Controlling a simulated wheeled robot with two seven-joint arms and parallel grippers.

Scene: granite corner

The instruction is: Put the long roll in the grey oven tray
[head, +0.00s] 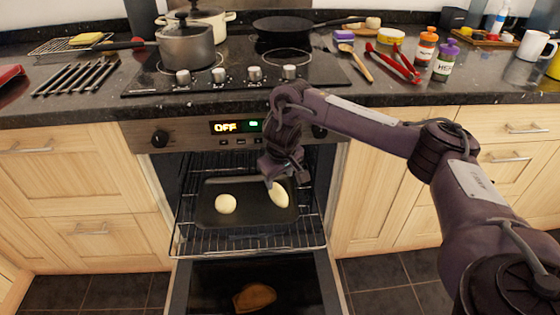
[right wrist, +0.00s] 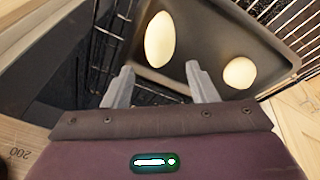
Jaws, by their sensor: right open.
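The long roll (head: 279,195) lies in the grey oven tray (head: 250,217), toward its right side. A round roll (head: 226,204) lies in the tray to the left of it. My right gripper (head: 272,179) is just above and beside the long roll, over the tray's edge. In the right wrist view the open fingers (right wrist: 160,88) are apart with nothing between them. The long roll (right wrist: 160,40) shows beyond the fingertips, and the round roll (right wrist: 239,72) is to its right. My left gripper is not in view.
The tray sits on a pulled-out wire rack (head: 248,241) above the open oven door (head: 255,280). The hob with a lidded pot (head: 186,48) and a black pan (head: 283,26) is above. Tongs (head: 393,64) and bottles lie or stand on the counter at right.

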